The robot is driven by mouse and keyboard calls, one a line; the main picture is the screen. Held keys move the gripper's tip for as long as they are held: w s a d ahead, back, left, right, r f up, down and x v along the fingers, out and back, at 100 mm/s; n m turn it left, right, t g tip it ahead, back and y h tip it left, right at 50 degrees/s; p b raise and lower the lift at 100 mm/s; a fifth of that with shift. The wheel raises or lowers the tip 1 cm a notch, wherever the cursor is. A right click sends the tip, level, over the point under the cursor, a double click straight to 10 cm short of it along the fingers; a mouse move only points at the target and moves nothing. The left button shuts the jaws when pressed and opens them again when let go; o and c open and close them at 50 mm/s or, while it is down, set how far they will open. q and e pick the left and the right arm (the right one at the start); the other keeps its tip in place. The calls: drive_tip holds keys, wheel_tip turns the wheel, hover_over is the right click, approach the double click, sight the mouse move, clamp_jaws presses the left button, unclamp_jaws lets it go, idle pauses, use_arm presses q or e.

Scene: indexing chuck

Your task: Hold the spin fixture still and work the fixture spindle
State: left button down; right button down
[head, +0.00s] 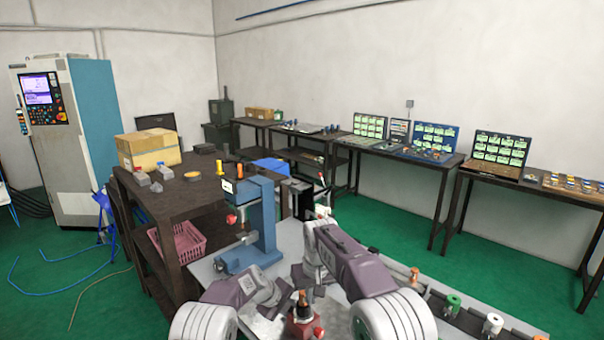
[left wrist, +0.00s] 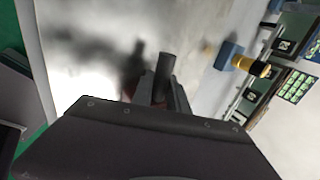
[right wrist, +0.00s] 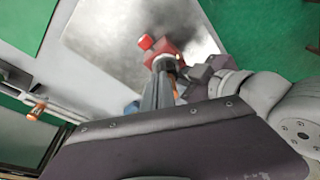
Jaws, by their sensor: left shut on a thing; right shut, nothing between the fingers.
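The spin fixture (head: 303,331) is a red body low in the head view, with the copper-coloured spindle (head: 302,300) on top. In the right wrist view the red fixture (right wrist: 162,56) has a red knob at its side. My left gripper (head: 284,300) reaches in from the left, shut on the fixture; its own view shows the fingers (left wrist: 160,88) at a dark cylinder, with red partly hidden behind. My right gripper (head: 302,284) is shut and empty above the fixture, close to the spindle. In its wrist view, the fingers (right wrist: 158,92) overlap the fixture; contact cannot be told.
A blue press-like stand (head: 263,225) stands behind the grippers on the grey bench (head: 205,272). Coloured cylinders (head: 452,304) line the bench's right side. A dark shelf table (head: 200,190) with a cardboard box (head: 149,149) is at the left.

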hover_over(301, 319)
drive_tip(key=s+d, duration=0.1)
drive_tip(key=d, duration=0.2)
wheel_tip(301, 319, down, 5)
drive_tip(key=shift+s+a, duration=0.15)
drive_tip(key=shift+w+a, duration=0.15)
drive_tip(key=shift+w, duration=0.15)
drive_tip(key=shift+a, duration=0.2)
drive_tip(key=shift+s+a, duration=0.15)
drive_tip(key=shift+a, duration=0.4)
drive_tip(key=shift+a+r, duration=0.1)
drive_tip(key=shift+a, duration=0.1)
idle(0.4)
drive_tip(key=shift+s, duration=0.2)
